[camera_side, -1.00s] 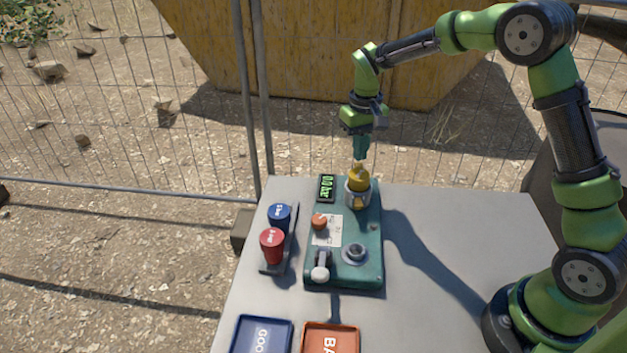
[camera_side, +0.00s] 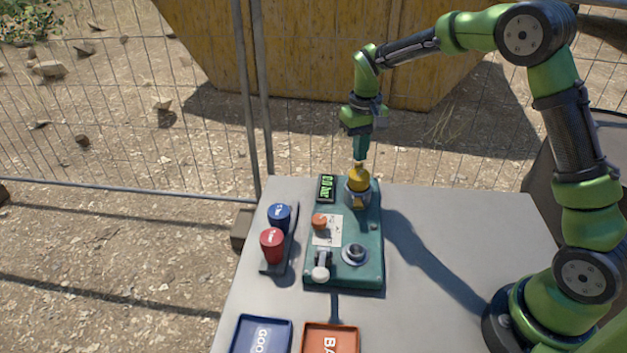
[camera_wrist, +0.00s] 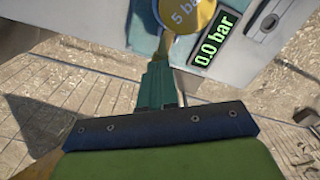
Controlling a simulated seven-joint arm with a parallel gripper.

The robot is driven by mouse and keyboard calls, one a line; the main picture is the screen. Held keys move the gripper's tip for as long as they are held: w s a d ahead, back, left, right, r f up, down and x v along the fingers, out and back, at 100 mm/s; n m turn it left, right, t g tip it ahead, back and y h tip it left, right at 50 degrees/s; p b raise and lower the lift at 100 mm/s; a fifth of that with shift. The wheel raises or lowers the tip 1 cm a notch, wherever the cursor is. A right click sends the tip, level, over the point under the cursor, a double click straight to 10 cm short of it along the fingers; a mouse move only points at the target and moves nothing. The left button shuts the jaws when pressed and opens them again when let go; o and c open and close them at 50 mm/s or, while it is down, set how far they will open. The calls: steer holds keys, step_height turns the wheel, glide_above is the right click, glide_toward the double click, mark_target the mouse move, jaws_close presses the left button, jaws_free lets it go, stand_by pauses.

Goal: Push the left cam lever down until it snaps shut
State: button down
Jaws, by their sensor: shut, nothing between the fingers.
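The teal-green test block (camera_side: 342,262) stands on the grey table. At its far end a yellow "5 bar" part (camera_side: 359,180) sits upright in a pale collar (camera_side: 347,193); the part's round top also shows in the wrist view (camera_wrist: 184,15). I cannot clearly tell the left cam lever from the yellow part and collar. My gripper (camera_side: 360,160) points down, shut and empty, its tips at or just above the yellow part's top. In the wrist view the teal fingers (camera_wrist: 160,78) end beside that part; contact is hard to tell.
The block also carries a display (camera_side: 326,188) reading 0.0 bar, an orange knob (camera_side: 319,221), a white-knobbed handle (camera_side: 320,273) and an empty socket (camera_side: 355,254). Blue (camera_side: 279,217) and red (camera_side: 272,244) parts stand left. Blue (camera_side: 238,340) and orange (camera_side: 306,340) trays lie in front. Table right is clear.

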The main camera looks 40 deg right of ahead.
mark_target(359, 165)
steer(key=shift+f, duration=1.7)
steer(key=shift+r, duration=0.1)
stand_by(0.4)
steer(key=shift+r, duration=3.7)
steer(key=shift+f, duration=0.3)
steer(key=shift+s+a+f, duration=0.2)
steer(key=shift+s+f, duration=0.05)
steer(key=shift+s, duration=0.3)
steer(key=s+a+r+t, duration=0.2)
steer(key=s+r, duration=0.1)
steer(key=s, duration=0.4)
steer(key=s+a+r+t+y, duration=0.1)
steer(key=s+r, duration=0.3)
steer(key=s, duration=0.4)
steer(key=s+a+r+m+t+y, duration=0.1)
steer(key=s+a+r+t, duration=0.1)
steer(key=s+r+t, duration=0.2)
steer(key=s, duration=0.3)
steer(key=shift+s+a+r, duration=0.15)
steer(key=shift+s+a, duration=0.15)
steer(key=shift+s, duration=0.05)
